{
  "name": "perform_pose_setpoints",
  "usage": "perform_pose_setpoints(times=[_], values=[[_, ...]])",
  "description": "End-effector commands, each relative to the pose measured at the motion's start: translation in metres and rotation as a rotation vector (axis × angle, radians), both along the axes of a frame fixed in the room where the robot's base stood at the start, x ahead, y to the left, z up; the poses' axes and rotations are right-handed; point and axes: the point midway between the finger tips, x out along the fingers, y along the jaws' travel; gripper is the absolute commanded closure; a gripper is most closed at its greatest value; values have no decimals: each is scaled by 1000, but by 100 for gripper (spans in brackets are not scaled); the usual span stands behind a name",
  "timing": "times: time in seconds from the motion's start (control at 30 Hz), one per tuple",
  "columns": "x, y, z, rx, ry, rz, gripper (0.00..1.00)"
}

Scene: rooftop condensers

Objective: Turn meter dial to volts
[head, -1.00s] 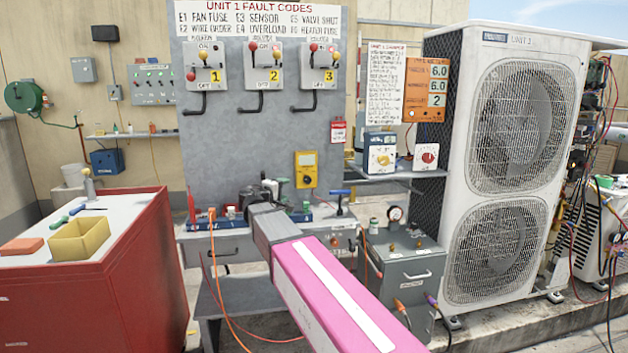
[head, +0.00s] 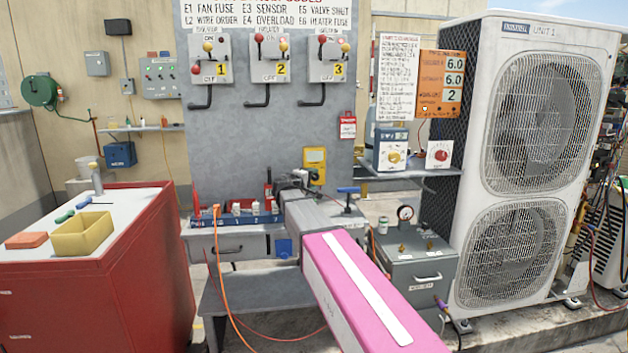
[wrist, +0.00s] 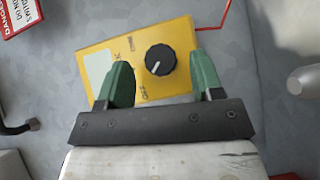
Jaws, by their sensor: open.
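The yellow meter (head: 314,160) is upright on the grey panel in the head view, its lower part partly hidden by my gripper (head: 296,178). In the wrist view the meter (wrist: 150,88) appears tilted, with a pale display at its left. Its round black dial (wrist: 160,60) has a white pointer mark toward the lower left, roughly toward the printed "OFF". Another label seems to read "OHM"; the rest is too small or covered. My gripper (wrist: 161,78) is open, with one green finger on each side of the dial. I see gaps between dial and fingers.
A grey shelf (head: 405,176) with two boxes is right of the meter. A blue-handled tool (head: 348,193) and a rack of fittings (head: 235,215) are near the arm. Levers (head: 268,95) hang above.

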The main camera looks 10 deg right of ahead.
Motion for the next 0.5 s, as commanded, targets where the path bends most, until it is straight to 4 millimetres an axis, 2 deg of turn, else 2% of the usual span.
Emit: perform_pose_setpoints(times=[0.17,0.47,0.5], values=[[10,-9,-1,0,0,0,40],[11,-11,-1,0,0,0,40],[11,-11,-1,0,0,0,43]])
